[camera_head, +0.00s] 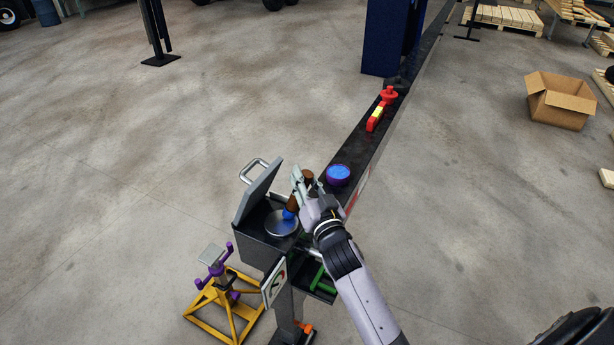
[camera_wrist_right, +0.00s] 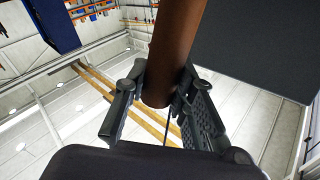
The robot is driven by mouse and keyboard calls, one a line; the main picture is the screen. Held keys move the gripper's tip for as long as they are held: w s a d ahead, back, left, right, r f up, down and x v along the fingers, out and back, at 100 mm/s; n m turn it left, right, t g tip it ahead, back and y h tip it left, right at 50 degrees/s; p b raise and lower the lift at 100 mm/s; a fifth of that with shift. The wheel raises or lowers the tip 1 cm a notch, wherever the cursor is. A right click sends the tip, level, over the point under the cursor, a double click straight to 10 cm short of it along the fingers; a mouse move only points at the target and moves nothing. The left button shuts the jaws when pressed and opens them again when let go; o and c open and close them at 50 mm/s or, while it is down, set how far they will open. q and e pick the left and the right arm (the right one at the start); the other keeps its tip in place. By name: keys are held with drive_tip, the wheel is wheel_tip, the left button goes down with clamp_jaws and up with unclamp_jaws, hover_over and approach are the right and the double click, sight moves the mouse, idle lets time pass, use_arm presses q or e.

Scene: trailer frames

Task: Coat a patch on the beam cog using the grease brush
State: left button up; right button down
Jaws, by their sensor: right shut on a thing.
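My right gripper (camera_head: 304,190) is shut on the brown handle of the grease brush (camera_head: 292,204). The brush is tilted, with its blue lower end at or just above a shiny round metal disc (camera_head: 281,226); I cannot tell whether they touch. The disc sits in an open dark box at the near end of the beam; no teeth can be made out, so I cannot tell if it is the beam cog. In the right wrist view the brown handle (camera_wrist_right: 178,50) stands between the fingers. A purple-rimmed round tin with a blue top (camera_head: 338,174) sits on the beam. My left gripper is not in view.
The box's grey lid (camera_head: 260,190) stands raised at its left. The long dark beam (camera_head: 362,152) runs to the upper right, with a red and yellow tool (camera_head: 376,116) on it. A yellow stand (camera_head: 228,310) is at lower left. A cardboard box (camera_head: 560,101) lies right.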

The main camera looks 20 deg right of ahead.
drive_tip(key=s+a, duration=0.3)
drive_tip(key=a, duration=0.2)
drive_tip(key=shift+s+p, duration=0.3)
drive_tip(key=shift+s, duration=0.1)
drive_tip(key=w+d+p, duration=0.1)
drive_tip(key=w+d, duration=0.4)
drive_tip(key=shift+w, duration=0.35)
idle(0.8)
drive_tip(key=shift+s, duration=0.1)
